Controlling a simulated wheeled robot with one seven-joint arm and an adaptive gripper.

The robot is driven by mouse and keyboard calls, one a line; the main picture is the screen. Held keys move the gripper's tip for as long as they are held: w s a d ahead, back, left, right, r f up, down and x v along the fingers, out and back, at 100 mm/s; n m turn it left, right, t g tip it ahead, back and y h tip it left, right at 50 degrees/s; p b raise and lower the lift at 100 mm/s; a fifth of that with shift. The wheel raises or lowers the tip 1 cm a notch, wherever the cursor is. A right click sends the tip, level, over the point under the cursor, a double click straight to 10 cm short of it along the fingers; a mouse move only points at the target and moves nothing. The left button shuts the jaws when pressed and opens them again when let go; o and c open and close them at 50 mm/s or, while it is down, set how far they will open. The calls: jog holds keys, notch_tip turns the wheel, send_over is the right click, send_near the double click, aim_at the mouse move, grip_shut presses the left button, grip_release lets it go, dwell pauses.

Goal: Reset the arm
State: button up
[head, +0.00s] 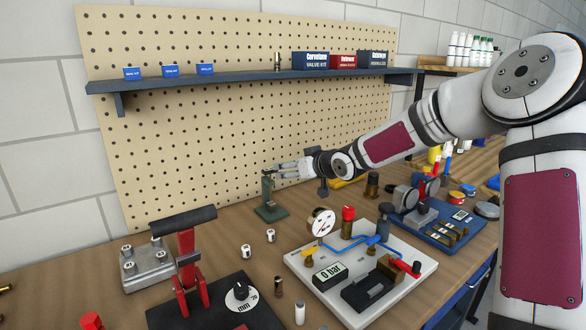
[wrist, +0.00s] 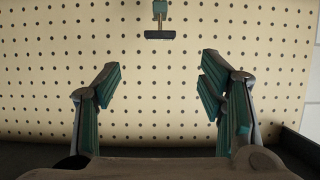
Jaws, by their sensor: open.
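My arm reaches in from the right in the head view, and my gripper (head: 284,170) is above the back of the bench, close to the pegboard. In the wrist view my gripper (wrist: 160,85) has its two fingers spread wide, with nothing between them. A small dark green stand (head: 268,199) is on the bench at or just below the fingertips. A green and dark piece (wrist: 160,22) shows ahead of the fingers at the top of the wrist view. I cannot tell whether the fingers touch the stand.
A white board with gauge and valves (head: 300,262), a red-handled press (head: 188,262), a metal block (head: 148,268) and a blue fixture (head: 440,222) stand on the bench. A shelf (head: 240,79) with boxes runs along the pegboard (head: 180,120).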

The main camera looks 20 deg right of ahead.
jog(key=s+a+r+m+g+h+p, duration=0.1)
jog(key=s+r+g, duration=0.1)
jog(key=s, duration=1.5)
jog(key=s+a+r+m+g+h+p, duration=0.1)
jog(key=s+g, duration=0.3)
jog(key=s, duration=1.4)
jog(key=s+a+r+m+g+h+p, duration=0.1)
jog(key=s+r+g+h+p, duration=0.1)
jog(key=s, duration=1.5)
jog(key=shift+s+a+r+m+g, duration=0.3)
jog(key=shift+a+r+g, duration=0.1)
jog(key=shift+r, duration=0.35)
